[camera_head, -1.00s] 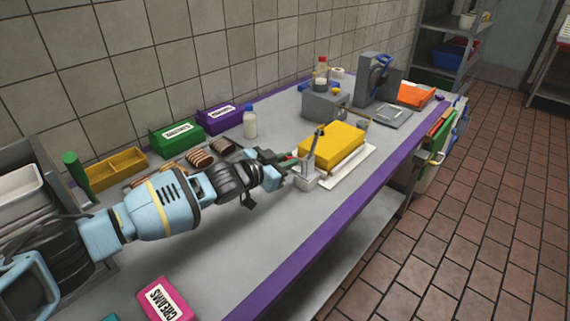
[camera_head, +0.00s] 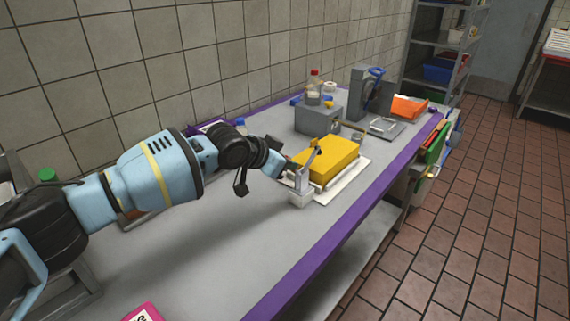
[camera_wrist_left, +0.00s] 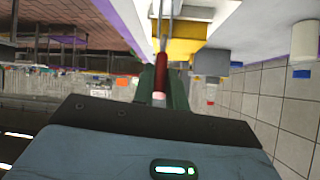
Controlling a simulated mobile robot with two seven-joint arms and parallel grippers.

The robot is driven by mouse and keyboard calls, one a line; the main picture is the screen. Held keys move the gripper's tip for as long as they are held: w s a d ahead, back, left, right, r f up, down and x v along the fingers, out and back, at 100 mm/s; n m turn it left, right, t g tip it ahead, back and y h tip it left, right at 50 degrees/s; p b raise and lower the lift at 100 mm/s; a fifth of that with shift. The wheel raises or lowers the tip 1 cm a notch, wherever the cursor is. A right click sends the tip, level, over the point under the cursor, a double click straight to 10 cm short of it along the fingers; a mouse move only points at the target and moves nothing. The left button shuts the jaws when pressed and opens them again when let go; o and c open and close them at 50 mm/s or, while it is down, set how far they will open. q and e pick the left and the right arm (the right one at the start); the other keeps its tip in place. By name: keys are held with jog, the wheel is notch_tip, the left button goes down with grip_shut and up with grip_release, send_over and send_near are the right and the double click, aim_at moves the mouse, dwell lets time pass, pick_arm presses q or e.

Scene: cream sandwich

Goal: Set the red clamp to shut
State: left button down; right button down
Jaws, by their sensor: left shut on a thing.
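The red clamp (camera_head: 299,197) stands at the near left corner of the yellow block (camera_head: 328,160), which lies on a white board (camera_head: 348,178). A grey metal lever of the clamp leans up beside the block. My left gripper (camera_head: 284,172) reaches the clamp from the left, its tips partly hidden. In the left wrist view my left gripper (camera_wrist_left: 160,97) has its greenish fingers shut on the clamp's red handle (camera_wrist_left: 161,78). The yellow block also shows beyond it there (camera_wrist_left: 180,50). My right gripper is out of view.
A grey box (camera_head: 318,119) with bottles and a grey slicer-like machine (camera_head: 368,95) stand farther back. An orange tray (camera_head: 409,107) lies near the far end.

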pick_arm(q)
jog(key=shift+f, duration=0.1)
jog(key=c, duration=1.4)
grip_release()
jog(key=p+v, duration=0.1)
jog(key=v, duration=0.7)
jog(key=shift+w, duration=0.15)
